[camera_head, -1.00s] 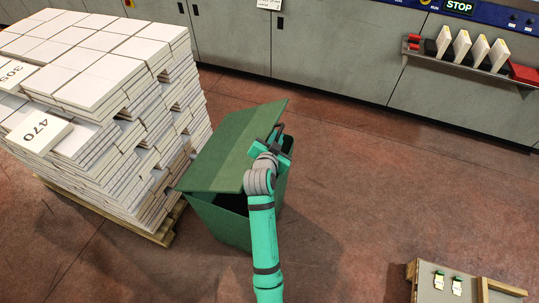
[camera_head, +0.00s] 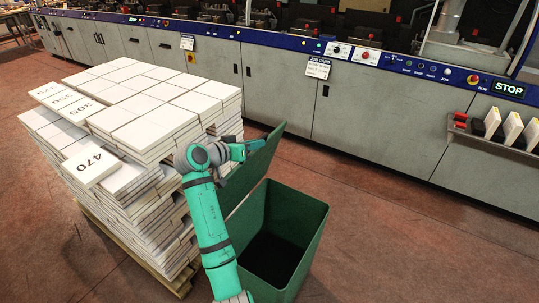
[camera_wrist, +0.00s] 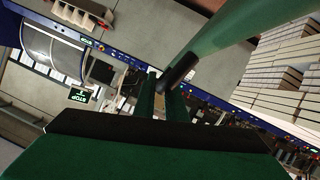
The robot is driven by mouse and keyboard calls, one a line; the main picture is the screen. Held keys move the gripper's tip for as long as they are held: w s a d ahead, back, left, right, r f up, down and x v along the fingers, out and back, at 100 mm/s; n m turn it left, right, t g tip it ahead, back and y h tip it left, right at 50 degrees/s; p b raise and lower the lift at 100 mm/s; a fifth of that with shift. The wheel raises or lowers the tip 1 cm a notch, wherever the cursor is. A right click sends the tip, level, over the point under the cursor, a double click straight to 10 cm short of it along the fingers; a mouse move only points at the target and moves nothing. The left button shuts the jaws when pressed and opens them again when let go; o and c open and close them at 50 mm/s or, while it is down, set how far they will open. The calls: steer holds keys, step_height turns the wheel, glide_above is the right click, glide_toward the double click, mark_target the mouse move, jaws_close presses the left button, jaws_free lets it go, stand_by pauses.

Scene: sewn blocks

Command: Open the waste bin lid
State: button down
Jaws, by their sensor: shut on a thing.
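The green waste bin (camera_head: 305,235) stands on the floor, its dark inside showing from above. Its lid (camera_head: 262,165) is raised steeply on the bin's left side, beside the stack of blocks. My gripper (camera_head: 252,148) is at the upper part of the lid, shut on it; the fingertips are small and partly hidden in the head view. In the wrist view my gripper (camera_wrist: 172,88) shows its fingers around a dark bar-like part, and a green surface, apparently the lid (camera_wrist: 215,30), runs up to the right. The exact grip contact is hard to make out.
A pallet of stacked white blocks (camera_head: 150,115) stands close to the left of the lid and my arm. A long grey machine (camera_head: 375,115) with a blue control strip runs along the back. The red-brown floor (camera_head: 400,240) right of the bin is clear.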

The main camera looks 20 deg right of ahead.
steer(key=shift+w+a+r+n, duration=0.15)
steer(key=shift+w+a, duration=0.3)
steer(key=shift+w, duration=0.1)
steer(key=shift+w+a+r+n, duration=0.1)
steer(key=shift+w+a+n, duration=0.05)
steer(key=shift+w+a, duration=0.35)
steer(key=shift+d, duration=0.1)
steer(key=c, duration=1.8)
jaws_free()
steer(key=shift+w, duration=0.1)
